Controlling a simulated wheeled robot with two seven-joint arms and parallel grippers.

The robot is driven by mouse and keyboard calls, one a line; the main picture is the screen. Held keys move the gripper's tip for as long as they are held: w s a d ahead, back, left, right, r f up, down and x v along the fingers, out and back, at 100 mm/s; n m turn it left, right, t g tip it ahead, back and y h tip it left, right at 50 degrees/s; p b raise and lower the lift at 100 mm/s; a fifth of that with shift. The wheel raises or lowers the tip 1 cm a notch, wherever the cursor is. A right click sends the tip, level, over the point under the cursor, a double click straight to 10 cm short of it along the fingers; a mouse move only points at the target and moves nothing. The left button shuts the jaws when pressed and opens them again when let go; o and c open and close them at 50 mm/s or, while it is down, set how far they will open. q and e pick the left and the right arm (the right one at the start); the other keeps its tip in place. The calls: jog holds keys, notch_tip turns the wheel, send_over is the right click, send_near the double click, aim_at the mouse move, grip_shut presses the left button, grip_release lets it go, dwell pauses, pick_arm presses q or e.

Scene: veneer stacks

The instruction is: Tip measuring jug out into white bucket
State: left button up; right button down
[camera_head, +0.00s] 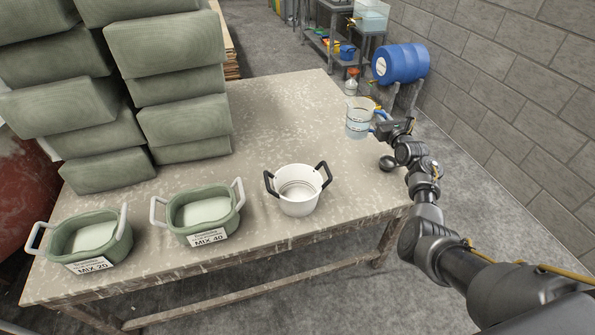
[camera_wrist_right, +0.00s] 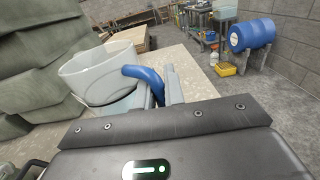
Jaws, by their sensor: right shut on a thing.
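The clear measuring jug (camera_head: 358,116) is at the right end of the table, upright or nearly so, with pale bluish liquid in its lower part. I cannot tell whether its base touches the table. My right gripper (camera_head: 380,124) is shut on the jug's blue handle. The jug (camera_wrist_right: 95,75) and its handle (camera_wrist_right: 148,76) also show in the right wrist view, between and ahead of the fingers (camera_wrist_right: 162,92). The white bucket (camera_head: 299,202) with two dark handles stands upright near the table's front edge, left of and nearer than the jug. My left gripper is out of view.
Two green tubs, MIX 20 (camera_head: 92,254) and MIX 40 (camera_head: 201,223), stand left of the bucket. Stacked green-grey blocks (camera_head: 168,45) fill the table's back left. The table (camera_head: 275,120) is clear between the blocks and jug. A blue barrel (camera_head: 400,63) stands beyond.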

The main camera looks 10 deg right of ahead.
aim_at(355, 133)
jog(key=s+a+f+n+y, duration=0.1)
jog(key=a+f+y, duration=0.1)
jog(key=s+a+f+n+g+y+p, duration=0.1)
jog(key=s+a+n+y, duration=0.1)
jog(key=y, duration=0.1)
jog(key=s+a+f+n+y+p, duration=0.1)
jog(key=s+a+f+n+y, duration=0.1)
jog(key=a, duration=0.1)
jog(key=shift+s+f+g, duration=0.1)
jog(key=shift+f+g, duration=0.2)
jog(key=shift+s+a+r+y, duration=0.15)
jog(key=shift+s+a+y, duration=0.15)
jog(key=shift+s+y, duration=0.1)
